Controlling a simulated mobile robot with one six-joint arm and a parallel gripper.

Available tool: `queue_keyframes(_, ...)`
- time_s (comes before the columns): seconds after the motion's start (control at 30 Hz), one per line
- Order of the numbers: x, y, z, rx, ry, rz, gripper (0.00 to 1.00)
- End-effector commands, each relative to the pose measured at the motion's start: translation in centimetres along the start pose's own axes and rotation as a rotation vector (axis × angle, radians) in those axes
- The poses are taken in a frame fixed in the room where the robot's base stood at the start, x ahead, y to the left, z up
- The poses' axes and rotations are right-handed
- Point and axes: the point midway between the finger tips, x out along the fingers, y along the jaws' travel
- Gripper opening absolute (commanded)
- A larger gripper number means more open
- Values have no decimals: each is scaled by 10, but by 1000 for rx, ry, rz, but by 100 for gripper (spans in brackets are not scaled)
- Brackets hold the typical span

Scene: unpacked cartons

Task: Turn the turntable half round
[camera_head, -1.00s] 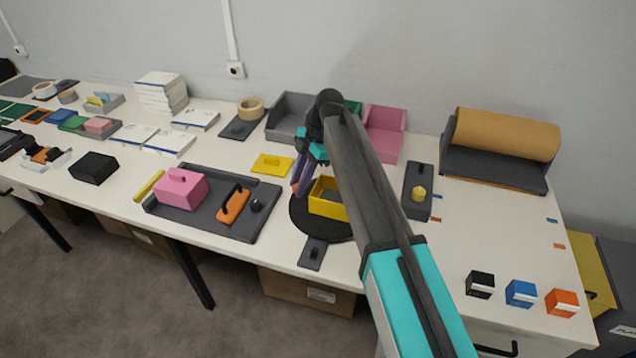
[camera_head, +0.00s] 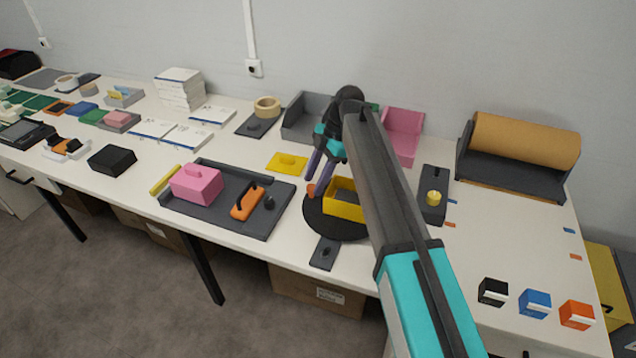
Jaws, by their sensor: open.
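The turntable (camera_head: 325,229) is a dark round disc near the front edge of the table. A yellow open-topped box (camera_head: 345,211) stands on it, partly hidden behind my arm. A small orange piece (camera_head: 311,189) shows at the disc's back left rim. My gripper (camera_head: 319,172), with purple fingers, points down at that rim, right by the orange piece. It is open. I cannot tell whether a finger touches the orange piece. The right part of the disc is hidden by my arm.
A dark pad with a knob (camera_head: 326,253) lies just in front of the disc. To the left is a grey tray (camera_head: 233,218) with a pink block and an orange-handled piece. A yellow plate (camera_head: 287,162) lies behind. A dark block with a yellow knob (camera_head: 432,204) stands right.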

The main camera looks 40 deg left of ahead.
Motion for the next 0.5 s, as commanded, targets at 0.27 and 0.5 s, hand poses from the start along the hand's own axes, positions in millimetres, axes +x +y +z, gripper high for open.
queue_keyframes(0.27,-37,2,2,1,0,2,42)
queue_keyframes(0.5,-77,2,3,1,-1,1,42)
